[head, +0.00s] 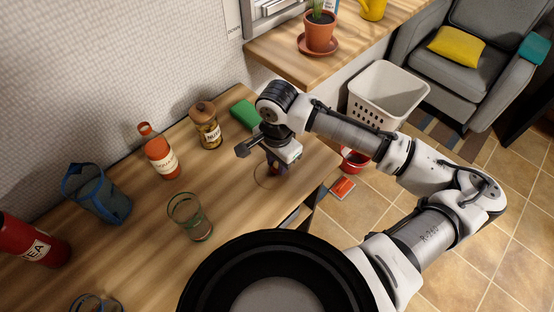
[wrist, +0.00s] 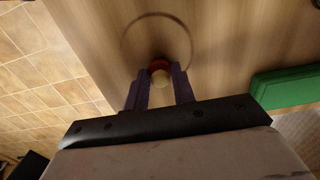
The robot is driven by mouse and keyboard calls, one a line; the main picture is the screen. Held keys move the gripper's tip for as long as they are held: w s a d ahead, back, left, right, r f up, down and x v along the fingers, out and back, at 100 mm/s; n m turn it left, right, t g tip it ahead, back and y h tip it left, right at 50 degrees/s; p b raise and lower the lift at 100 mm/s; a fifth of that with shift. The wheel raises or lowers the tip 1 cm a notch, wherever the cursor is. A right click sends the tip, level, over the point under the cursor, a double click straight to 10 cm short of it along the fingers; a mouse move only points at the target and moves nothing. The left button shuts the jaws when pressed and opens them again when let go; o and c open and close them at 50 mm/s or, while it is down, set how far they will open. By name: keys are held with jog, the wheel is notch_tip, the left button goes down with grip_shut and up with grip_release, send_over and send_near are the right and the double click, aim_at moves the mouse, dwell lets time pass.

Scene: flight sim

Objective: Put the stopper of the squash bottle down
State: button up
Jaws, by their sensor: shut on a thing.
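The squash bottle (head: 160,152) stands upright on the wooden counter, orange with a pale label, and its neck is open at the top. My gripper (head: 275,168) points down low over the counter, to the right of the bottle. In the wrist view my gripper (wrist: 159,82) is shut on the stopper (wrist: 159,70), a small piece with a red part and a pale part between the fingers. Whether the stopper touches the counter I cannot tell. In the head view the stopper is mostly hidden by my gripper.
A nut jar (head: 207,130), a green block (head: 244,114), a drinking glass (head: 190,217), a blue holder (head: 98,192) and a red tea tin (head: 34,243) stand on the counter (head: 140,235). A dark ring mark (wrist: 158,40) lies beneath my gripper. The counter's right edge is near.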

aim_at(277, 163)
jog(key=o, duration=1)
jog(key=shift+f, duration=0.1)
jog(key=shift+c, duration=0.2)
notch_tip(277, 163, up, 12)
jog(key=shift+r+b, duration=0.2)
jog(key=shift+b, duration=0.25)
jog(key=shift+d, duration=0.1)
